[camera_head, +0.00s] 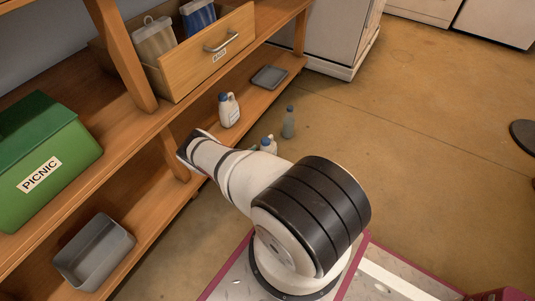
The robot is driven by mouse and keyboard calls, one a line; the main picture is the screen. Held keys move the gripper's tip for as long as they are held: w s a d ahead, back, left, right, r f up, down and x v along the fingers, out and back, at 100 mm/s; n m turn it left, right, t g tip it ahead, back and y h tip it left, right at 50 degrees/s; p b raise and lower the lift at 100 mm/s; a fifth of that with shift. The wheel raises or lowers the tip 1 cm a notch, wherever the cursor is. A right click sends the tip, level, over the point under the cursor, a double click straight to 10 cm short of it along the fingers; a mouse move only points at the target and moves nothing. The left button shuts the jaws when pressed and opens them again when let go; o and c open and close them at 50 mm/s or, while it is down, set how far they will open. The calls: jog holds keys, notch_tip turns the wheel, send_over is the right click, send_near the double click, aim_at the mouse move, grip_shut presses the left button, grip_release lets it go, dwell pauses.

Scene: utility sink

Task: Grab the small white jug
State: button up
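A small white jug (229,110) with a blue cap and a label stands upright on the low wooden shelf, beyond my arm.
A clear grey-blue bottle (289,123) stands on the floor beside the second jug. A grey tray (269,77) lies on the low shelf, and a grey bin (94,252) sits lower left. A green PICNIC box (42,150) and an open drawer (207,52) are above.

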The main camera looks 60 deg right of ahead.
jog(key=shift+s+f+b+x, duration=0.1)
jog(key=shift+b+x, duration=0.65)
jog(key=shift+x, duration=0.6)
jog(key=shift+s+f+b+x, duration=0.15)
jog(key=shift+b+x, duration=0.55)
jog(key=shift+x, duration=0.65)
jog(key=shift+r, duration=0.15)
grip_shut()
